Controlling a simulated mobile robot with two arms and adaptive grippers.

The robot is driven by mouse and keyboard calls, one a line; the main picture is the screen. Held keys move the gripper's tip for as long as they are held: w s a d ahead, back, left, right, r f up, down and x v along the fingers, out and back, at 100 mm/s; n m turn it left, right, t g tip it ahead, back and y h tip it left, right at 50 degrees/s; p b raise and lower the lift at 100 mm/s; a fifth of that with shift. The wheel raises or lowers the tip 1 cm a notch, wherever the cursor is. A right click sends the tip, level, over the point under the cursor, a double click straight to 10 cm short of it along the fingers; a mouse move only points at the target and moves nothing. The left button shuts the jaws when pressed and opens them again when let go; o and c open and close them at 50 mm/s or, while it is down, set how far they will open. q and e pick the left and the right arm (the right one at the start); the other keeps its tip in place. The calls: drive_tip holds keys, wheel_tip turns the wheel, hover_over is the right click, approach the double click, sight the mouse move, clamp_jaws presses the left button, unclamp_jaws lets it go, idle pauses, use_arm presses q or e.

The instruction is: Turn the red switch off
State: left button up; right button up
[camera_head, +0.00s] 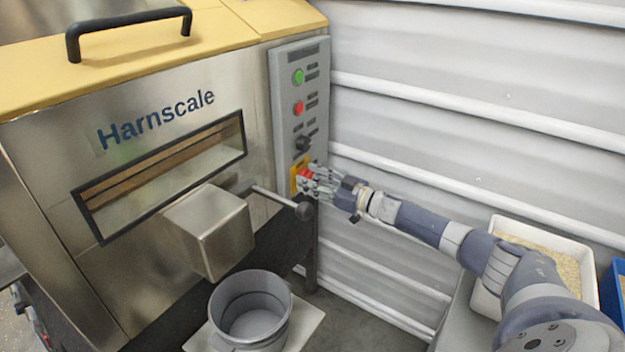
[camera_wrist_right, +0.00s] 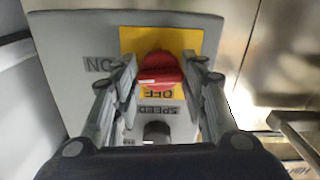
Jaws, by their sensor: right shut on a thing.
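The red switch (camera_head: 305,174) is a rotary knob on a yellow plate (camera_head: 293,182), low on the machine's grey control panel (camera_head: 284,105). In the right wrist view the red knob (camera_wrist_right: 160,72) sits between the fingertips of my right gripper (camera_wrist_right: 165,75), which is shut on it. A pale mark shows on the knob's left part there. The labels appear upside down, with ON at the left of the plate and OFF below the knob. In the head view the right gripper (camera_head: 315,180) reaches the switch from the right and partly hides it. My left gripper is not in view.
Above the switch are a black knob (camera_head: 305,141), a red button (camera_head: 298,108) and a green button (camera_head: 298,77). A lever with a round black end (camera_head: 304,211) sticks out just below the gripper. A grey bucket (camera_head: 250,308) stands below the metal spout (camera_head: 209,232). A ribbed wall (camera_head: 450,60) is at the right.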

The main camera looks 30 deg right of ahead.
drive_tip(key=n, duration=0.5)
use_arm(q)
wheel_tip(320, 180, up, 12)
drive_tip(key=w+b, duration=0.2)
drive_tip(key=b, duration=0.1)
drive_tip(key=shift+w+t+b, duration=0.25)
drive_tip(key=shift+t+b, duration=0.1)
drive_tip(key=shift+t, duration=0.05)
use_arm(e)
drive_tip(key=shift+a+f+n, duration=0.1)
drive_tip(key=shift+n, duration=5.8)
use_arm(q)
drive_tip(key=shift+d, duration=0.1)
use_arm(e)
drive_tip(key=o, duration=1.1)
drive_tip(key=shift+c, duration=0.2)
drive_tip(key=shift+s, duration=0.1)
